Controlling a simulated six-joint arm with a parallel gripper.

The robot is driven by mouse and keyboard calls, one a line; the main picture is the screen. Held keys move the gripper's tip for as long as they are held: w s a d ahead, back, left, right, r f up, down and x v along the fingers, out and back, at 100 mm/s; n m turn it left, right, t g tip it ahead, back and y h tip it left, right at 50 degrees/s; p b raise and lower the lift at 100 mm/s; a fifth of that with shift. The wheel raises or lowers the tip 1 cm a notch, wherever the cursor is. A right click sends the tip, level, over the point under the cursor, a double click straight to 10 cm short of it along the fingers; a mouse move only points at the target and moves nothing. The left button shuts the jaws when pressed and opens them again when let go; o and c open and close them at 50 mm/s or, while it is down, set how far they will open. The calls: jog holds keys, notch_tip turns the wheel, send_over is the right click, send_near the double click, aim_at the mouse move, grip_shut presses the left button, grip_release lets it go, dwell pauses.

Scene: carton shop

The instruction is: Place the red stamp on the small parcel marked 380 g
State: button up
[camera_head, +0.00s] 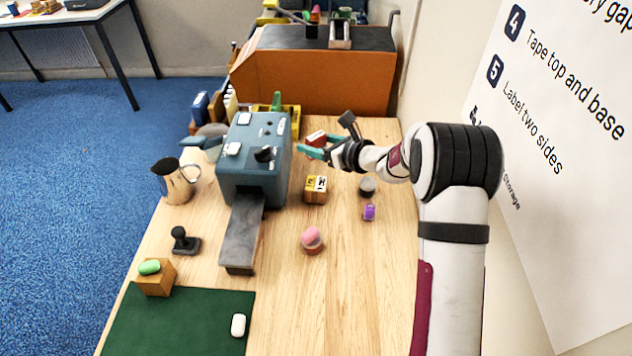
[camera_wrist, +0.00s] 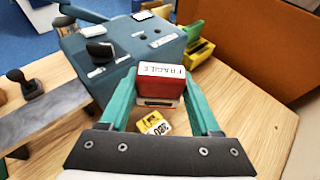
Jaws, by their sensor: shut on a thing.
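My gripper (camera_head: 314,147) is shut on the red stamp (camera_head: 317,137) and holds it in the air, to the right of the blue-grey machine. In the wrist view the red stamp (camera_wrist: 161,83) sits between the teal fingers, with a white "FRAGILE" label on its top. The small parcel (camera_head: 315,196) stands on the table below and nearer the camera than the stamp. It is a brown box with a yellow and white label. In the wrist view the parcel (camera_wrist: 154,124) shows "380" on its label, and the stamp and gripper hide part of it.
The blue-grey machine (camera_head: 240,178) with its chute stands left of the parcel. A grey round item (camera_head: 367,188), a purple item (camera_head: 369,212) and a pink-topped item (camera_head: 311,240) stand nearby. The front right of the table is clear.

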aim_at(316, 183)
notch_tip(316, 183, down, 10)
jog(key=shift+f, duration=0.1)
jog(key=o, duration=1.4)
